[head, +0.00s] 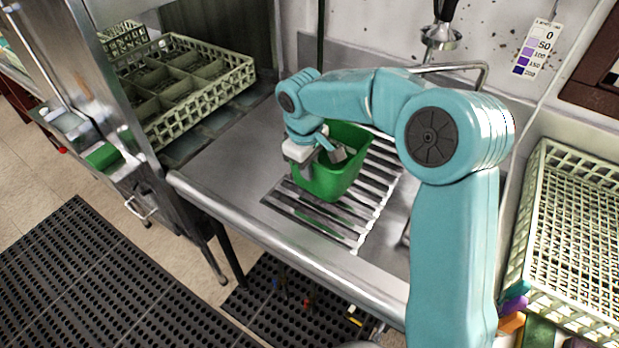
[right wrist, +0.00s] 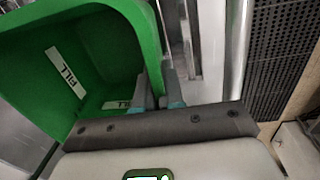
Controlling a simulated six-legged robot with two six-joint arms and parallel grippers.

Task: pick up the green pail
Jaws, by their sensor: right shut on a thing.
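The green pail (head: 335,180) stands over the slatted grate of the steel counter in the head view. I cannot tell whether it touches the slats. My right gripper (head: 318,150) is at the pail's near left rim and is shut on its wall. In the right wrist view the pail (right wrist: 110,50) fills the upper left, open towards the camera, with white "FILL" labels inside. The fingers of my right gripper (right wrist: 159,100) sit on either side of the pail's wall there. My left gripper is not in view.
A pale green dish rack (head: 190,85) with compartments is at the left, beside a steel machine. Another rack (head: 575,240) is at the right. A tap (head: 440,40) hangs at the back wall. The steel counter's front edge (head: 270,255) borders dark floor mats (head: 90,290).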

